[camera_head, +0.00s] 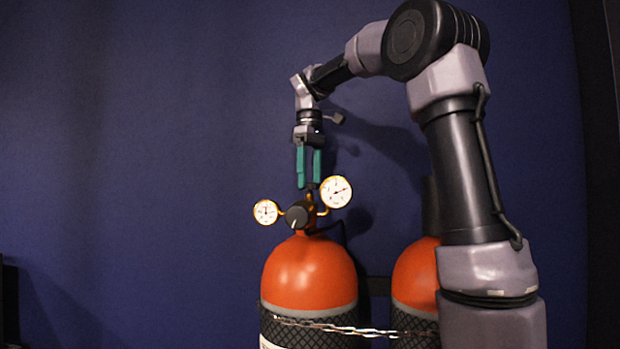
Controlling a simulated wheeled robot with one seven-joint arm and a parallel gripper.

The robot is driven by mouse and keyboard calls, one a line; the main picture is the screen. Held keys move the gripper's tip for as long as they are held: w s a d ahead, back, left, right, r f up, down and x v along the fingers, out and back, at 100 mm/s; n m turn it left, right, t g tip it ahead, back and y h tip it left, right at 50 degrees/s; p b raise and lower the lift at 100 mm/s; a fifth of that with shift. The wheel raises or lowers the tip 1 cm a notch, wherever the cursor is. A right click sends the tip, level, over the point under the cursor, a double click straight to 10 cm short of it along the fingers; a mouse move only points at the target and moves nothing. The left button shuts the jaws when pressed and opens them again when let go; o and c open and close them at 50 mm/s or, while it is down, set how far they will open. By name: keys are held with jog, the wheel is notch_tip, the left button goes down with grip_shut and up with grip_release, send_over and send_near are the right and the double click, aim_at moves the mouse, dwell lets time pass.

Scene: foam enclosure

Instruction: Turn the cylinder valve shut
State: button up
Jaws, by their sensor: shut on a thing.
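The left orange-topped gas cylinder (309,275) stands upright with a black mesh sleeve on its lower body. On its neck sits a regulator with a black knob (297,216), a small round gauge (266,212) at left and a larger gauge (336,191) at right. My gripper (309,186) points straight down from above with its two teal fingers, right over the cylinder's neck, behind the knob and between the gauges. Its fingers are shut on the cylinder valve at the top of the neck. The valve itself is mostly hidden by the fingertips and regulator; its turn angle cannot be seen.
A second orange cylinder (414,272) stands to the right, partly behind my arm. A metal chain (340,328) runs across the front of both cylinders. A dark blue wall (130,150) is behind them. The space left of the cylinders looks clear.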

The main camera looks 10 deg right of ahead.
jog(key=m, duration=0.4)
jog(key=shift+m, duration=0.3)
jog(key=m, duration=0.4)
jog(key=shift+m, duration=0.3)
jog(key=m, duration=0.4)
jog(key=shift+m, duration=2.4)
jog(key=o, duration=1.4)
